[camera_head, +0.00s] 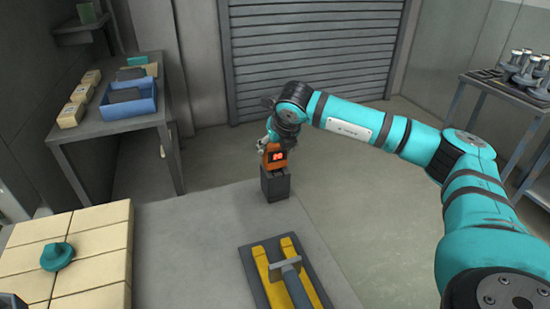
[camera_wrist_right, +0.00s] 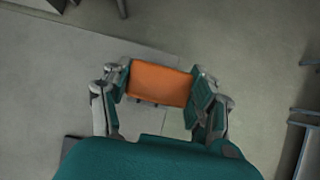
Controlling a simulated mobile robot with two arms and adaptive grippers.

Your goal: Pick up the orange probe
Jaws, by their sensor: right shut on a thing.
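The orange probe (camera_head: 274,156) has a small lit red display on its front. It is upright at the top of a dark grey block-shaped holder (camera_head: 275,186) near the far edge of the grey table. I cannot tell whether its lower end is still inside the holder. My right gripper (camera_head: 272,143) comes from above and is shut on the probe. In the right wrist view the probe (camera_wrist_right: 160,83) sits between the two fingers of the right gripper (camera_wrist_right: 162,92). My left gripper is not in view.
A yellow and grey fixture (camera_head: 257,262) with a grey handle lies in front of the holder. Cream blocks (camera_head: 98,218) with a teal knob (camera_head: 57,256) fill the table's left. A blue bin (camera_head: 128,106) is on the side table. A rack (camera_head: 495,90) stands right.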

